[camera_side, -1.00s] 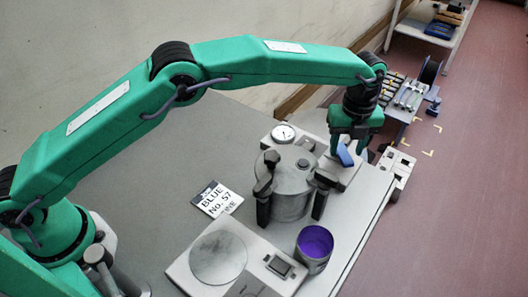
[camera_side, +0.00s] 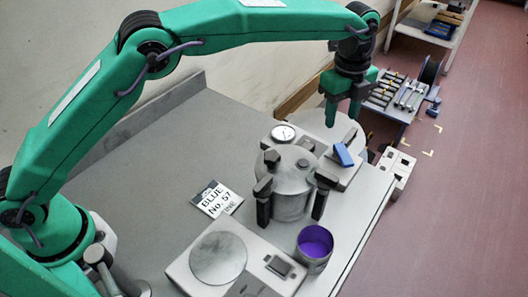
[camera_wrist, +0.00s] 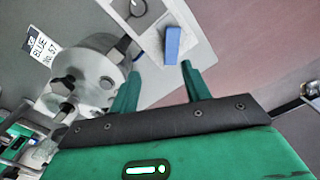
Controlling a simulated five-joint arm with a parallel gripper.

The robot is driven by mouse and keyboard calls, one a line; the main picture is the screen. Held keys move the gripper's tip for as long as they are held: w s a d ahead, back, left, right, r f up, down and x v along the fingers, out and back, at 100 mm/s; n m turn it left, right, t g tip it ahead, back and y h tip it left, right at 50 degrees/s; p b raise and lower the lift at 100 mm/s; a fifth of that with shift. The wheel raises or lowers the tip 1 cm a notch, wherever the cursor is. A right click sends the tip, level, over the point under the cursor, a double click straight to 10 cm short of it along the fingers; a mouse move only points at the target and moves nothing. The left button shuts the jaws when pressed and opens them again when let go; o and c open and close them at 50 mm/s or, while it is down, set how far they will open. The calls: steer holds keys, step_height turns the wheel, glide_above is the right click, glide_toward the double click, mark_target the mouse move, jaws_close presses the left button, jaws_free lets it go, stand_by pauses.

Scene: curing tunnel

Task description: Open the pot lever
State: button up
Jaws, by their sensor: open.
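The blue lever (camera_side: 343,155) sits on the pale unit (camera_side: 318,160) behind the grey metal pot (camera_side: 290,202), near the right edge of the table. My gripper (camera_side: 343,113) is open and empty, above the lever and apart from it. In the wrist view the lever (camera_wrist: 172,42) shows whole, beyond my open fingertips (camera_wrist: 160,70), with nothing between them. The pot (camera_wrist: 88,68) has its lid on, with dark clamp knobs around it, and lies left of my fingers in that view.
A dial gauge (camera_side: 283,132) is on the same unit. A cup of purple material (camera_side: 314,243) and a plate unit (camera_side: 218,258) stand in front. A label card (camera_side: 216,198) lies left of the pot. The table's left part is clear.

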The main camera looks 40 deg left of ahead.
steer(key=s+a+r+n, duration=0.3)
steer(key=a+n, duration=0.4)
steer(key=n, duration=0.4)
steer(key=s+a+r+n+t, duration=0.1)
steer(key=s+a+r+n, duration=0.3)
steer(key=n, duration=0.7)
steer(key=shift+s+a+r+n, duration=0.15)
steer(key=shift+a+r+n, duration=0.15)
steer(key=shift+a+r, duration=1.1)
steer(key=shift+a+f+h, duration=0.15)
steer(key=shift+f+h, duration=0.05)
steer(key=shift+h, duration=0.1)
